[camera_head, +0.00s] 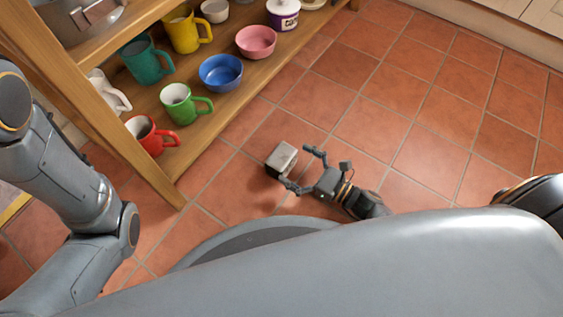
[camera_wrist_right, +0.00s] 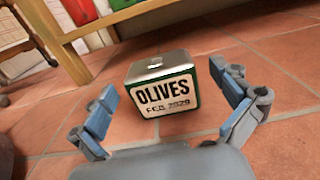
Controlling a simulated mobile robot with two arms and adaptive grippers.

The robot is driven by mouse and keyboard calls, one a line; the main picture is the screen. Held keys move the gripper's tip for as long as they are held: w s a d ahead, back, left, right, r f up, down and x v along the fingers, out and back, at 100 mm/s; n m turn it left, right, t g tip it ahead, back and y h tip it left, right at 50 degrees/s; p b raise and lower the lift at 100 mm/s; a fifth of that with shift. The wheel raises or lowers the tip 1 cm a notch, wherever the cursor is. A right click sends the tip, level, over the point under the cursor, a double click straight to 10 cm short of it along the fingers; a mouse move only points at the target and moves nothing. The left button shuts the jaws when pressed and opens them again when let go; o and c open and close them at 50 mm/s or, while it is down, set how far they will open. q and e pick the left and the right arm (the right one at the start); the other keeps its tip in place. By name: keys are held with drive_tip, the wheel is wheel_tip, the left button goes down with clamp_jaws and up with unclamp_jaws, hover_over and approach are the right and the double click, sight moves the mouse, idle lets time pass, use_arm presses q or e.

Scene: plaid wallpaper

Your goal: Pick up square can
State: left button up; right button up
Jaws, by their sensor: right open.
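The square can (camera_head: 281,160) stands upright on the tiled floor. In the right wrist view the can (camera_wrist_right: 161,88) has a silver top, dark green sides and a white label reading "OLIVES". My right gripper (camera_head: 303,167) is open and low near the floor, with its fingers pointing at the can. In the right wrist view its fingers (camera_wrist_right: 168,107) are spread to either side of the can, and the can sits just beyond or between the tips; contact does not show. My left arm comes in from the left in the head view, but its gripper is out of the picture.
A wooden shelf (camera_head: 229,113) stands at the upper left, holding several coloured mugs, a blue bowl (camera_head: 221,72) and a pink bowl (camera_head: 256,41). Its corner post (camera_head: 150,180) reaches down left of the can. The tiled floor (camera_head: 440,110) to the right is clear.

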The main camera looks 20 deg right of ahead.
sight(273, 151)
drive_tip(key=b+x, duration=0.2)
drive_tip(key=x, duration=0.1)
drive_tip(key=shift+w+a+f, duration=0.15)
drive_tip(key=shift+a+f, duration=0.1)
drive_tip(key=shift+a, duration=0.05)
drive_tip(key=shift+w+a+r, duration=0.1)
drive_tip(key=shift+w+a, duration=0.05)
drive_tip(key=shift+w, duration=0.1)
drive_tip(key=shift+c, duration=0.2)
drive_tip(key=shift+r, duration=0.1)
drive_tip(key=c, duration=1.3)
